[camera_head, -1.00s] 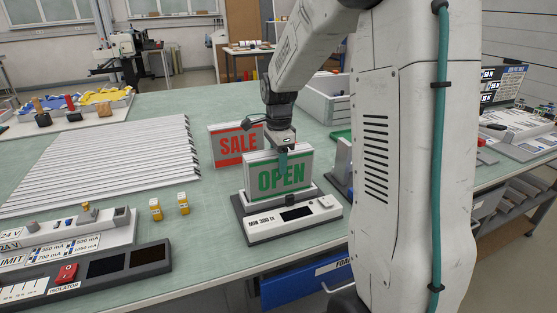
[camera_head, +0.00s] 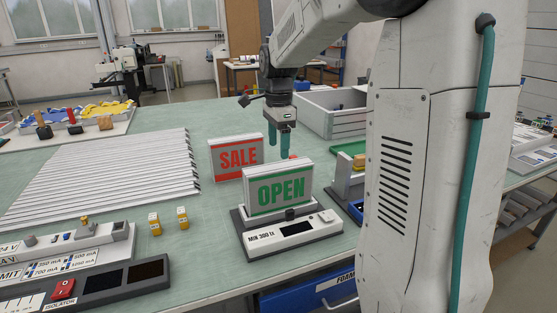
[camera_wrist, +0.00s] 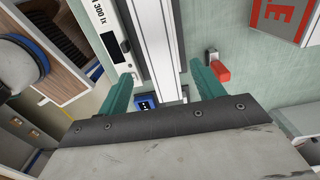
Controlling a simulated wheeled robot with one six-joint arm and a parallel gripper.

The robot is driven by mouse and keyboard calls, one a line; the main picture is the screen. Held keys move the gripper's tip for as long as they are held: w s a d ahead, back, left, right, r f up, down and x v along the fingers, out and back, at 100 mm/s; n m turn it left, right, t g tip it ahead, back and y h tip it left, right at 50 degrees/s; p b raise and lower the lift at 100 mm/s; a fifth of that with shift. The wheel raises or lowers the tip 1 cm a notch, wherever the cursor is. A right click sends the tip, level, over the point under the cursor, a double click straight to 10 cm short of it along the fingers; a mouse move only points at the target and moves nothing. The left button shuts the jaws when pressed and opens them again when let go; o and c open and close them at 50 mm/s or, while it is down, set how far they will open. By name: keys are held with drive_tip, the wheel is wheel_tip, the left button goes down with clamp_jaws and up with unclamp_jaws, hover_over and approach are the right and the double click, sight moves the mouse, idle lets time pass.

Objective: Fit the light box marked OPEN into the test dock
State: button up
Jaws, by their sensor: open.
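The light box marked OPEN (camera_head: 279,188), white with green letters, stands upright in the grey test dock (camera_head: 290,231), which has a dark display and a "MIN 300 lx" label. Its lower edge is at the dock's raised back part; I cannot tell how deep it sits. My gripper (camera_head: 280,152) is open and empty, its teal fingers just above and behind the box's top edge. In the wrist view the box's narrow top (camera_wrist: 158,40) runs between the spread fingers, with a gap on either side, and the dock (camera_wrist: 101,22) lies to its left.
A light box marked SALE (camera_head: 238,157) stands behind to the left. A small red part (camera_wrist: 218,68) is near one finger. White slats (camera_head: 110,165) and two yellow parts (camera_head: 155,224) lie left.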

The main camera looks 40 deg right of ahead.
drive_tip(key=shift+r, duration=0.9)
drive_tip(key=s+a+r+n, duration=0.3)
drive_tip(key=s+a+n, duration=0.75)
drive_tip(key=s, duration=0.25)
drive_tip(key=s+a+f+n, duration=0.2)
drive_tip(key=s+a+n, duration=0.1)
drive_tip(key=s+n, duration=0.2)
drive_tip(key=s+a+f+n+t, duration=0.1)
drive_tip(key=s+a+f+n, duration=0.2)
drive_tip(key=s, duration=0.6)
drive_tip(key=n, duration=0.2)
drive_tip(key=shift+a+f+n, duration=0.15)
drive_tip(key=shift+n, duration=0.2)
